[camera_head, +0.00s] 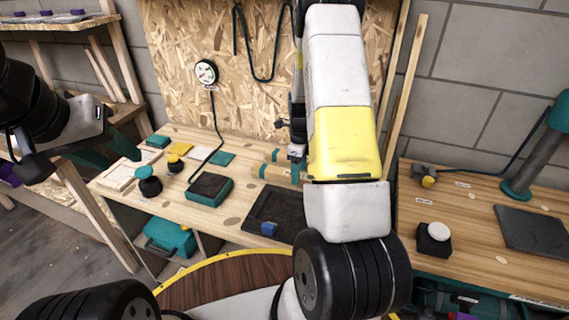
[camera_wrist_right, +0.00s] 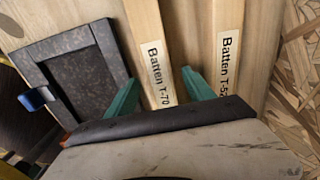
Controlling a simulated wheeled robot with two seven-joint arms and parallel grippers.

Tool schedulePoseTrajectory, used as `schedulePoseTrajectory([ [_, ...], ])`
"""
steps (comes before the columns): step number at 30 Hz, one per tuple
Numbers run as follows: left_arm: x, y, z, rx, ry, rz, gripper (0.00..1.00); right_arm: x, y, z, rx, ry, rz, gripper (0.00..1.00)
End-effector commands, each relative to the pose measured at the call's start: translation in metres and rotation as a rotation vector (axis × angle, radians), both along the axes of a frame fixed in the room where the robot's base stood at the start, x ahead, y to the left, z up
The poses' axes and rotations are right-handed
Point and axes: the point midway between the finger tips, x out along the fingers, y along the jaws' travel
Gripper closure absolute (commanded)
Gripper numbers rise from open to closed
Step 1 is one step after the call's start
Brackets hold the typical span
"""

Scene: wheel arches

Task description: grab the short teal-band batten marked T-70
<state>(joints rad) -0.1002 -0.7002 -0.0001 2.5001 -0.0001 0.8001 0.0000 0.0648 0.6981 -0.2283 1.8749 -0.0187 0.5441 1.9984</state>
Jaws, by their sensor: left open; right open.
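The batten marked T-70 (camera_wrist_right: 157,70) is a pale wooden strip with a white label in the right wrist view. My right gripper (camera_wrist_right: 160,95) is open, with one teal finger on each side of this batten; I cannot tell whether they touch it. A second batten (camera_wrist_right: 228,50), its label partly hidden and reading T-5 and more, lies to the right, outside the fingers. In the head view, batten ends with teal bands (camera_head: 277,165) show beside my right arm, which hides the rest and the right gripper. My left gripper (camera_head: 110,143) is open and empty at the left.
A dark framed tray (camera_wrist_right: 85,72) with a blue clip lies left of T-70; it also shows in the head view (camera_head: 262,208). A teal-edged block (camera_head: 209,190) and dark knobs (camera_head: 150,186) stand further left on the bench. A chipboard panel (camera_head: 185,60) rises behind.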

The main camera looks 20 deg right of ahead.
Motion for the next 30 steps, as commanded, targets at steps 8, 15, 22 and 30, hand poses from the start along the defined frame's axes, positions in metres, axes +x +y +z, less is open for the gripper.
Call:
schedulePoseTrajectory([
  [8,0.000,0.000,0.000,0.000,0.000,0.000,0.56,0.001,0.000,-0.028,0.001,-0.001,0.000,0.38],
  [15,0.000,0.000,0.000,0.000,0.000,0.000,0.56,0.001,0.000,-0.028,0.000,-0.001,0.001,0.46],
  [22,0.000,0.000,0.000,0.000,0.000,0.000,0.56,0.001,0.000,-0.028,0.000,-0.001,0.001,0.91],
  [30,0.000,0.000,0.000,0.000,0.000,0.000,0.56,0.001,0.000,-0.027,0.000,-0.001,0.001,1.00],
])
